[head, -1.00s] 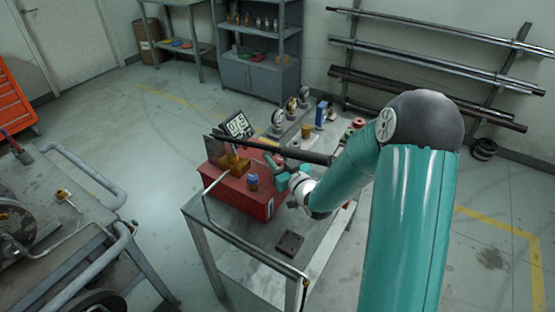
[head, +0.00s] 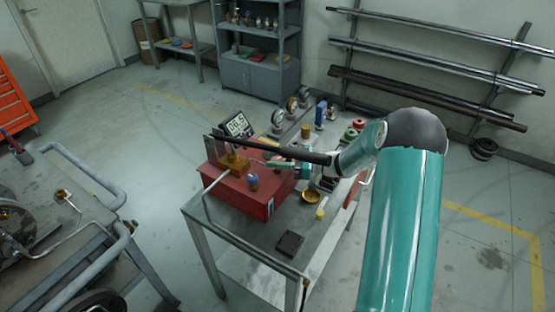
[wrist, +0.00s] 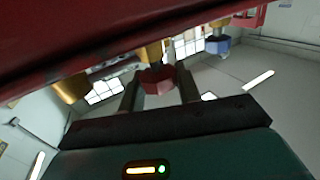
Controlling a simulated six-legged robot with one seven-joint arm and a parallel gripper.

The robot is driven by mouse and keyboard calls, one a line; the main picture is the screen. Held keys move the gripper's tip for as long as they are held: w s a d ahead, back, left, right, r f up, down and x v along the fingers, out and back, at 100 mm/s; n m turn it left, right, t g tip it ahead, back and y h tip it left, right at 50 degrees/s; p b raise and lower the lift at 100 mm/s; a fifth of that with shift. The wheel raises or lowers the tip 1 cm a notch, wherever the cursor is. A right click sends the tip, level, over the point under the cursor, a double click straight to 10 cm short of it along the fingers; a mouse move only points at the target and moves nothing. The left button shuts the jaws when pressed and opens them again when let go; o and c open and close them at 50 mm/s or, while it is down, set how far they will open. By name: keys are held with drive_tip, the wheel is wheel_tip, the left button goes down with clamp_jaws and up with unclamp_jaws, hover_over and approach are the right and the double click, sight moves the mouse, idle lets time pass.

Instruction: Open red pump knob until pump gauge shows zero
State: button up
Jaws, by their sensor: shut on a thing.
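The red pump (head: 240,192) sits on the metal table. Its digital gauge (head: 237,126) stands at the back of it; the small digits look like about 06.5, but I cannot read them surely. My gripper (head: 278,163) is at the pump's right side, below the long black lever (head: 275,150). In the wrist view my gripper (wrist: 158,88) has its two fingers on either side of the red knob (wrist: 157,80) and is shut on it. The knob is hidden behind my gripper and the lever in the head view.
A blue-capped fitting (head: 252,181) stands on the pump's front. A brass dish (head: 310,197) and a dark block (head: 290,243) lie on the table (head: 252,244). Several gauges and fittings stand at its back. A workbench (head: 75,215) is at left.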

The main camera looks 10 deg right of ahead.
drive_tip(key=shift+w+n+g, duration=0.1)
drive_tip(key=shift+n+g, duration=0.6)
drive_tip(key=shift+g, duration=0.2)
drive_tip(key=shift+a+g+y, duration=0.1)
drive_tip(key=shift+g+y, duration=0.2)
drive_tip(key=o, duration=1)
drive_tip(key=shift+c, duration=0.2)
drive_tip(key=v, duration=1.4)
